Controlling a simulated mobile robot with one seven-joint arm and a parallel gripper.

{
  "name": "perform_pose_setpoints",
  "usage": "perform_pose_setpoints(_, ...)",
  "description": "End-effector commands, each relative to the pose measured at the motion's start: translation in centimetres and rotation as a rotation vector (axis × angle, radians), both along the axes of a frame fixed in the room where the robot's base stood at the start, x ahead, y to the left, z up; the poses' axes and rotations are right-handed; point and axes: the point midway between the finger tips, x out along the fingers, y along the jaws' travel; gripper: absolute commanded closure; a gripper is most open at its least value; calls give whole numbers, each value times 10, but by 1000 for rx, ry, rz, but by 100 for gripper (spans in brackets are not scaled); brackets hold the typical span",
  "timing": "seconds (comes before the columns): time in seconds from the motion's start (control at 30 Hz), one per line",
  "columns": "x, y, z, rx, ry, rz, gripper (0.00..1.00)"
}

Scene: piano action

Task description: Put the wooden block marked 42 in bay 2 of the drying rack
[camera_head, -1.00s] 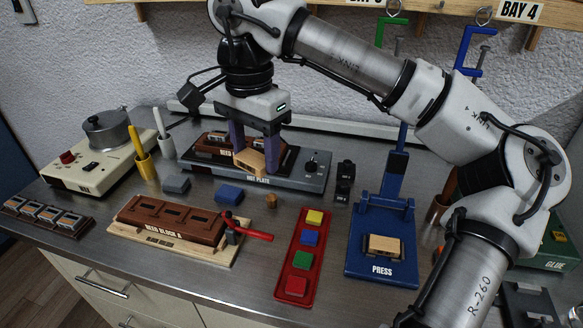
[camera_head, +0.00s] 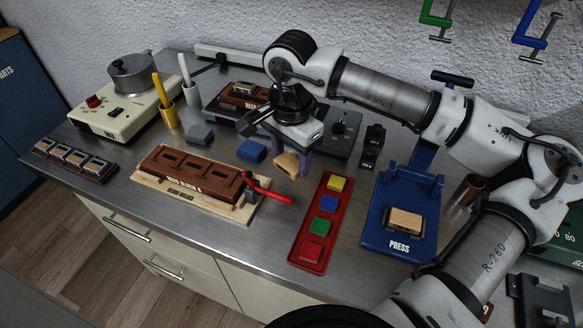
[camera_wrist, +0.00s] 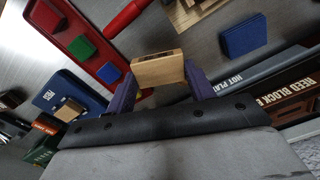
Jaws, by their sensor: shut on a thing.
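My gripper (camera_head: 288,160) is shut on a small light wooden block (camera_head: 287,165) in front of the hot plate's right part. The drying rack's bay labels are out of view now; a green clamp (camera_head: 437,14) and a blue clamp (camera_head: 530,38) hang at the top right.
Hot plate (camera_head: 343,137) with a reed block stands behind my gripper. Reed block A (camera_head: 188,176) with a red lever, a blue block (camera_head: 251,151), a grey block (camera_head: 199,134) and a red tray (camera_head: 308,240) of coloured blocks are nearby.

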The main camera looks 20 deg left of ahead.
Motion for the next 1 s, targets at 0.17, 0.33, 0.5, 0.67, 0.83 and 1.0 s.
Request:
perform_pose_setpoints(0.17,1,0,-15,0,1,-1,68)
perform_pose_setpoints(0.33,0,0,-40,1,3,-1,68)
perform_pose_setpoints(0.5,0,0,-54,0,1,-1,68)
perform_pose_setpoints(0.67,0,0,-54,0,0,-1,68)
perform_pose_setpoints(0.83,1,0,-58,0,-1,-1,68)
perform_pose_setpoints(1.0,1,0,-57,0,-1,-1,35)
